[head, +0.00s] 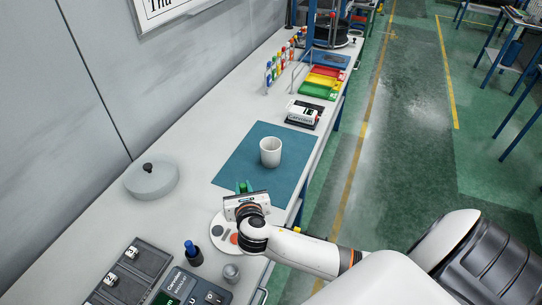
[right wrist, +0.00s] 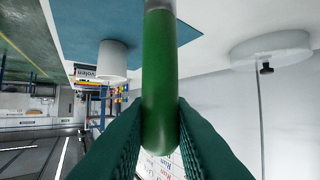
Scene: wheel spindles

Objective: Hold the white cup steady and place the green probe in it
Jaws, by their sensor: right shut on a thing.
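The white cup (head: 270,153) stands upright on the blue-green mat (head: 240,160), and nothing is touching it. It also shows in the right wrist view (right wrist: 113,62), where the scene looks upside down. My right gripper (head: 243,186) is at the near edge of the mat, nearer than the cup and apart from it. It is shut on the green probe (right wrist: 160,85), which lies between its green fingers in the right wrist view, with a grey end at the top. In the head view the gripper largely hides the probe. My left gripper is in neither view.
A round grey lidded container (head: 152,180) stands left of the mat. A white disc with coloured spots (head: 218,246) lies beneath my right wrist. A blue-capped item (head: 193,254), a small grey cup (head: 231,272) and a device (head: 180,290) are nearer. A labelled box (head: 303,114) stands beyond the mat.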

